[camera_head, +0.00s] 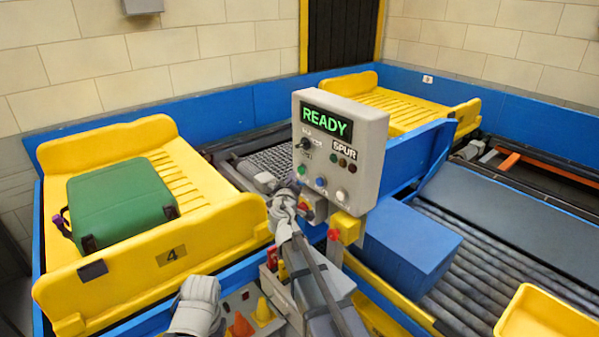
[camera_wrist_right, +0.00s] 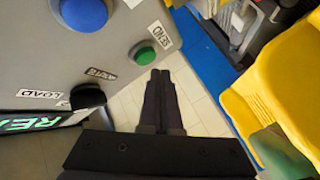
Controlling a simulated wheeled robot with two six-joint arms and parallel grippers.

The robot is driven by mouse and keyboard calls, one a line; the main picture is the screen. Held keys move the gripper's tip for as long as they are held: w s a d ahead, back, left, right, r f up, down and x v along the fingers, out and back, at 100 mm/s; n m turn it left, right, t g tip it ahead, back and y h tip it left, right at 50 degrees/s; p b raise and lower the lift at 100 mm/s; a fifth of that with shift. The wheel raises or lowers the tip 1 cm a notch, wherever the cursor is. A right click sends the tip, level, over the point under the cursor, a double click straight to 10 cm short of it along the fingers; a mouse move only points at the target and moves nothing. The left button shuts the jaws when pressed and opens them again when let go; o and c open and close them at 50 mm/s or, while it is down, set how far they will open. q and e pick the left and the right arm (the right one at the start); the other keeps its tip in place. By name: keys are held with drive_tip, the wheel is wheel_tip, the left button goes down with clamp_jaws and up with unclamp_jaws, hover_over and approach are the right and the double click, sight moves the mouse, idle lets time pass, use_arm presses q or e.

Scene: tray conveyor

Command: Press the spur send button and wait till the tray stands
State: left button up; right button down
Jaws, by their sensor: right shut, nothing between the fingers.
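The grey control box (camera_head: 366,142) shows a green READY display and a SPUR label. In the right wrist view, the green button (camera_wrist_right: 143,53) has the label SEND beside it; it also shows in the camera_head view (camera_head: 302,170). My right gripper (camera_wrist_right: 160,75) is shut and empty, its fingertips beside the green button; I cannot tell whether they touch. In the camera_head view my right gripper (camera_head: 293,184) is at the box's lower left. A yellow tray (camera_head: 225,232) marked 4 holds a green suitcase (camera_head: 120,203) at left.
A blue button (camera_wrist_right: 84,11) and a black knob (camera_wrist_right: 87,97) are near the green button. Another yellow tray (camera_head: 462,112) stands behind the box. A blue box (camera_head: 408,243) is on the right, by the roller conveyor (camera_head: 465,288). A yellow bin (camera_head: 545,318) is at bottom right.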

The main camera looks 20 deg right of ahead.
drive_tip(key=shift+d, duration=0.1)
idle(0.3)
drive_tip(key=shift+w+d, duration=0.15)
drive_tip(key=shift+d, duration=0.2)
drive_tip(key=shift+w+d, duration=0.2)
drive_tip(key=shift+d, duration=0.3)
idle(0.8)
drive_tip(key=shift+a, duration=0.15)
drive_tip(key=shift+s+a, duration=0.35)
drive_tip(key=shift+a, duration=0.4)
